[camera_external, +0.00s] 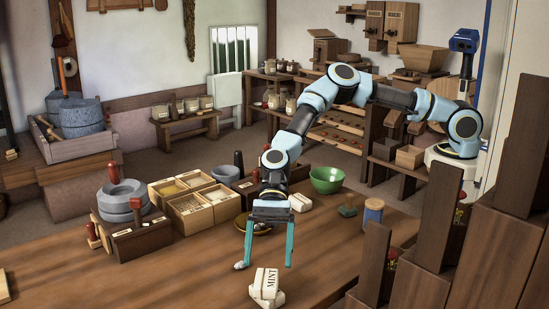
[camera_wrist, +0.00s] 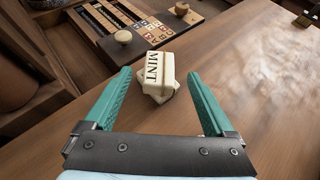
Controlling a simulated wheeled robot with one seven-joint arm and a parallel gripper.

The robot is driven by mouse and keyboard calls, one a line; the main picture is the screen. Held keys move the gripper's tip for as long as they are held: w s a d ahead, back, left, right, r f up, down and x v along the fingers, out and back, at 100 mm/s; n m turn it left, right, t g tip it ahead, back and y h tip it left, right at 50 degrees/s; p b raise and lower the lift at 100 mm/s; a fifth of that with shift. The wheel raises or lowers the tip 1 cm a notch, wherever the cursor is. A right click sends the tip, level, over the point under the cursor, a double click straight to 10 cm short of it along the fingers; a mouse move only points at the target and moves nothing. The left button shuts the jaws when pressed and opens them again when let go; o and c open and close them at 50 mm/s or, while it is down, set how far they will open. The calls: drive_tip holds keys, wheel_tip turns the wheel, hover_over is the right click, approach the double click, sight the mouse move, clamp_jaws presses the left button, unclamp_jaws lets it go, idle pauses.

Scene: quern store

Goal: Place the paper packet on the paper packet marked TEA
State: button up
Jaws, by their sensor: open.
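A white paper packet marked MINT (camera_external: 265,281) lies on the wooden table near the front. It rests on another pale packet (camera_external: 279,298), turned a little against it; the lower one's label is hidden. In the wrist view the MINT packet (camera_wrist: 153,70) appears between the two teal fingertips. My gripper (camera_external: 267,263) is open and empty, its fingers pointing down near the pair; it also shows in the wrist view (camera_wrist: 158,75). Another pale packet (camera_external: 300,202) lies farther back, beyond the gripper; its label cannot be read. No TEA mark is legible.
Compartment boxes (camera_external: 190,212) and a stone quern (camera_external: 123,198) stand at the back left. Dark stepped wood rises at right. The table front is mostly clear.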

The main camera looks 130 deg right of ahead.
drive_tip(key=v, duration=0.6)
drive_tip(key=shift+s+d+r+b, duration=0.2)
drive_tip(key=shift+s+d+b, duration=0.05)
drive_tip(key=shift+b, duration=0.1)
drive_tip(key=s+a+n+g+h+p, duration=0.1)
drive_tip(key=s+a+n, duration=0.2)
drive_tip(key=s, duration=0.1)
drive_tip(key=s+a+f+n+g+h, duration=0.1)
drive_tip(key=s+a+n+g, duration=0.1)
drive_tip(key=s+a+n, duration=0.2)
drive_tip(key=s+a+f+n+g+h+p, duration=0.1)
drive_tip(key=s+a+n+g, duration=0.1)
drive_tip(key=s+a+n, duration=0.1)
drive_tip(key=shift+s+a+n+p, duration=0.15)
drive_tip(key=shift+s+n+p, duration=0.15)
drive_tip(key=shift+s+n, duration=0.35)
drive_tip(key=s+d+r+n+h+p, duration=0.1)
drive_tip(key=s+r+n+h, duration=0.1)
drive_tip(key=s, duration=0.7)
drive_tip(key=s+d+r+n+g+h+p, duration=0.1)
drive_tip(key=s+d+r+n+h+p, duration=0.1)
drive_tip(key=s+r+n, duration=0.2)
drive_tip(key=s+d+r+n+g+h+p, duration=0.1)
drive_tip(key=s+r+n, duration=0.2)
drive_tip(key=s+n, duration=0.5)
drive_tip(key=s, duration=0.6)
drive_tip(key=shift+d+r+h, duration=0.25)
drive_tip(key=shift+r+h, duration=0.15)
